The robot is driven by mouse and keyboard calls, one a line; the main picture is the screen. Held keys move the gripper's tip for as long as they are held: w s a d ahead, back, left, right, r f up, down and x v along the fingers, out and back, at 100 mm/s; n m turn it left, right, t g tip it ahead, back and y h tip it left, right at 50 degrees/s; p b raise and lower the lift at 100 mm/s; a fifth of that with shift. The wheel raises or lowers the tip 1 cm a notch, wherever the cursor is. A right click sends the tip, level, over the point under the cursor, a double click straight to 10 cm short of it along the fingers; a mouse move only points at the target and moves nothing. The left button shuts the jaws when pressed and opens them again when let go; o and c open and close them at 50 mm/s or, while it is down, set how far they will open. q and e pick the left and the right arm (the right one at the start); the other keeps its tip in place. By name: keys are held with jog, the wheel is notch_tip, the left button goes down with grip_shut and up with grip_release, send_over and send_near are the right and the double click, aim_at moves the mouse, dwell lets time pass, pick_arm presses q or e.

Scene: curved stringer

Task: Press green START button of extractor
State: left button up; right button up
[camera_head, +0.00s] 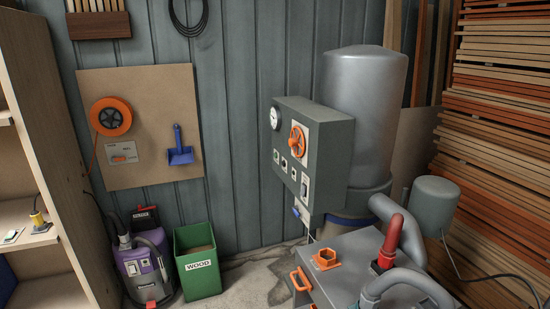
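The extractor is a large grey cylinder (362,110) standing against the back wall. A grey control box (318,150) is mounted on its left side. A pale switch plate (304,186) sits at the panel's lower right. The buttons are too small to read, and I cannot tell for sure which is the green START button. Neither of my grippers is in view.
A grey bench (340,275) with an orange fitting, an orange handle and thick hoses (405,282) stands in front of the extractor. A green WOOD bin (198,272) and a purple vacuum (143,268) stand left. Stacked planks (500,130) fill the right; shelves (45,150) stand far left.

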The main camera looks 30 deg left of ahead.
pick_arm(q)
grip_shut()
